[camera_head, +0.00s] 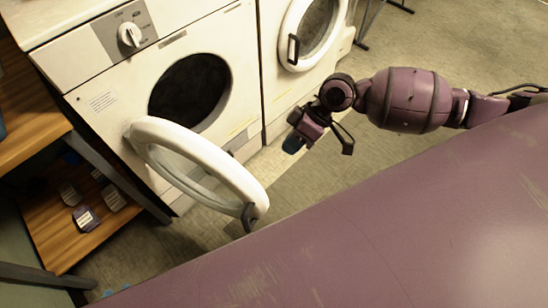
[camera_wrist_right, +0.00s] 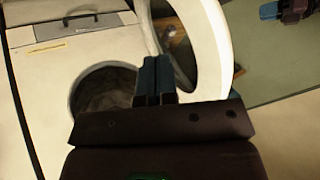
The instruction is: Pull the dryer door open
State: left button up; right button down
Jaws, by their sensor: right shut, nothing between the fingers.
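The dryer (camera_head: 90,70) is the white machine at the left in the head view, with a round dark opening (camera_head: 190,90). Its ring-shaped door (camera_head: 205,152) stands swung wide open, hinged at the left, with a dark handle (camera_head: 249,216) on its free edge. My right gripper (camera_head: 293,144) is shut and empty, to the right of the door and apart from it. In the right wrist view its blue fingers (camera_wrist_right: 154,80) overlap the opening and door ring (camera_wrist_right: 212,50). My left gripper (camera_wrist_right: 270,10) shows only partly at that view's top right; its jaw state is unclear.
A second white machine (camera_head: 270,40) with a closed round door (camera_head: 312,30) stands right of the dryer. A wooden shelf (camera_head: 75,235) with small boxes (camera_head: 85,218) is at the left. The floor (camera_head: 440,40) at the upper right is mostly clear.

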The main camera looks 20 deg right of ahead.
jog(key=s+a+f, duration=0.2)
jog(key=a+f, duration=0.5)
jog(key=a, duration=0.1)
jog(key=shift+s+a+f+b, duration=0.25)
jog(key=shift+a+b, duration=0.15)
